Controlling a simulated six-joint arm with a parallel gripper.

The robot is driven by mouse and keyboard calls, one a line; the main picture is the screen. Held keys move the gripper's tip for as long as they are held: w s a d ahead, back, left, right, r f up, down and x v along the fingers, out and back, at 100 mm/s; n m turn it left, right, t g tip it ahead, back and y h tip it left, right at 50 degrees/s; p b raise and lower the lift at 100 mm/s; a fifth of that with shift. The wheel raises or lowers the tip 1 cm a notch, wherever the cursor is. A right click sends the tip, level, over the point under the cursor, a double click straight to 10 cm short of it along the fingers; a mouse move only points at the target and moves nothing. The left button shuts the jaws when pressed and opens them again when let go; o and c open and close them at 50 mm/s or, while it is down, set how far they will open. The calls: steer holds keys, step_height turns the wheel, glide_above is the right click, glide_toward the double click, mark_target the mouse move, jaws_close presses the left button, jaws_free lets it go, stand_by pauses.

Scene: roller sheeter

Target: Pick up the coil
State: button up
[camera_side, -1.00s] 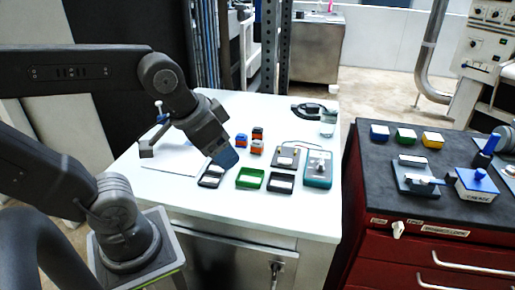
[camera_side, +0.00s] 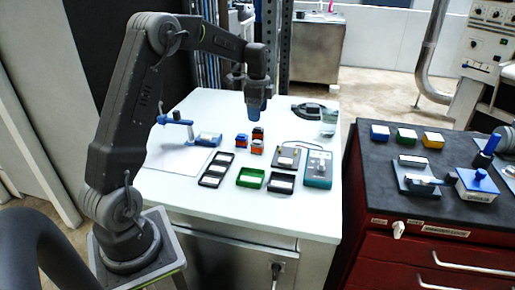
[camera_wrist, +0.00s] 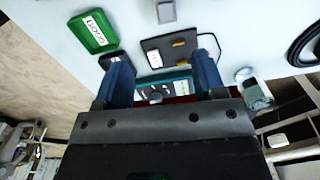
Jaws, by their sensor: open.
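A black ring-shaped thing (camera_side: 308,111) that looks like a coil lies at the back right of the white table. A black ring also shows at the right edge of the wrist view (camera_wrist: 304,45), partly cut off. I cannot tell for sure that it is the coil. My gripper (camera_side: 255,116) points down above the small coloured blocks (camera_side: 257,134), left of the ring and apart from it. In the wrist view its blue fingers (camera_wrist: 160,60) are spread with nothing held between them.
A glass beaker (camera_side: 328,123) stands right of the ring. A teal meter (camera_side: 318,168), a black plate (camera_side: 287,157), a green tray (camera_side: 251,178) and black trays (camera_side: 216,170) lie toward the front. A blue stand (camera_side: 177,121) is at left. A red cabinet (camera_side: 430,235) stands at right.

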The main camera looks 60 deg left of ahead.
mark_target(258, 141)
steer(key=f, duration=0.6)
steer(key=a+f, duration=0.1)
steer(key=f, duration=0.1)
steer(key=shift+w+f, duration=0.1)
steer(key=shift+f, duration=0.3)
steer(key=shift+w+f, duration=0.2)
steer(key=shift+f, duration=2.8)
steer(key=shift+r, duration=0.1)
steer(key=c, duration=1.1)
